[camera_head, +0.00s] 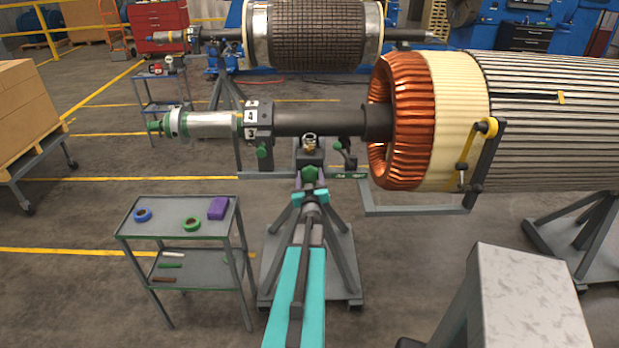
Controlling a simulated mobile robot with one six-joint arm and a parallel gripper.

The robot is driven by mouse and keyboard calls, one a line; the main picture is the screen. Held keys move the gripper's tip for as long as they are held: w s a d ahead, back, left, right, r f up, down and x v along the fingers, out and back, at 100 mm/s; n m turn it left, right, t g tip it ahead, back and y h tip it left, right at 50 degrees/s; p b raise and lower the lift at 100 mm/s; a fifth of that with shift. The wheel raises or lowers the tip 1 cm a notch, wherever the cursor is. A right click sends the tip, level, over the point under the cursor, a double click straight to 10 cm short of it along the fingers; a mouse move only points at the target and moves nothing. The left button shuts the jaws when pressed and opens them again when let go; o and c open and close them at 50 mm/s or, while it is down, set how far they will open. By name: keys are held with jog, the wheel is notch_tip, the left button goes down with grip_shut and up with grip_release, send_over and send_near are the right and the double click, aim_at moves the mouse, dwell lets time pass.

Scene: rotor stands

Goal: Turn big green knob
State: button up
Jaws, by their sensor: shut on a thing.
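The big green knob (310,174) is on the front of the dark stand under the rotor shaft, in the middle of the head view. The fingers and wrist hide the knob's lower part, and how far the knob is turned cannot be told. A smaller green knob (264,151) hangs under the shaft clamp on the left. Another small one (348,162) is just right of the stand.
A copper-wound rotor (410,120) fills the right, its dark shaft (320,122) running left above my gripper. A grey cart (180,205) with tape rolls and a purple box stands at left. A pale grey block (525,300) is at front right. Floor between the cart and stand is narrow.

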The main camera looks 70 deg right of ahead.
jog(key=shift+f, duration=0.1)
jog(key=n+b, duration=0.1)
jog(key=b, duration=0.2)
